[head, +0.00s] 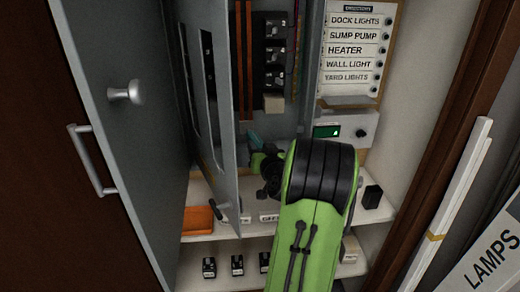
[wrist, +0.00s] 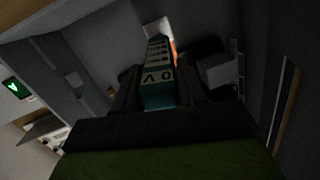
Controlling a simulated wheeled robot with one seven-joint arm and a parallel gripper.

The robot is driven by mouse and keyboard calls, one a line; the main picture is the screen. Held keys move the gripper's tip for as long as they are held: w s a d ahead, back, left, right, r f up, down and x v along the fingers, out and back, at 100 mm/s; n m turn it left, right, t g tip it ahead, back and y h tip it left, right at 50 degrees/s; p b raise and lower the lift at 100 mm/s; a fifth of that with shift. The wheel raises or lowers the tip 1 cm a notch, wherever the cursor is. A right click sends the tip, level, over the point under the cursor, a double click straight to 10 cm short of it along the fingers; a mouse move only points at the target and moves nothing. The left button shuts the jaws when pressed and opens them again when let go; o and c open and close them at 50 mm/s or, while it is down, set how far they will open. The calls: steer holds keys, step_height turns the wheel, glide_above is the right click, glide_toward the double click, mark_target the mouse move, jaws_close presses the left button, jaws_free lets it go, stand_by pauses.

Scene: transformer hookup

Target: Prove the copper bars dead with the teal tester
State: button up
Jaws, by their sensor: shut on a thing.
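The copper bars (head: 239,60) stand upright inside the grey cabinet in the head view, left of a column of black breakers. My gripper (wrist: 160,88) is shut on the teal tester (wrist: 158,75), which points away from the wrist between the dark fingers. In the head view, a small teal part of the tester (head: 254,138) shows below the bars, apart from them; my arm hides much of the gripper. In the wrist view, an orange patch lies just beyond the tester's far end; I cannot tell whether it is a bar or whether they touch.
The open grey door (head: 115,130) and a narrow inner panel (head: 212,110) stand close on the left. Black breakers (head: 275,55) line the cabinet. A box with a green display (head: 327,131) is at right. The shelf below holds an orange item (head: 198,220).

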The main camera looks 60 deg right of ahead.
steer(key=a+b+v, duration=0.1)
steer(key=b+v, duration=0.4)
steer(key=v, duration=0.1)
steer(key=shift+a+f, duration=0.25)
steer(key=shift+f, duration=0.1)
steer(key=shift+w, duration=0.1)
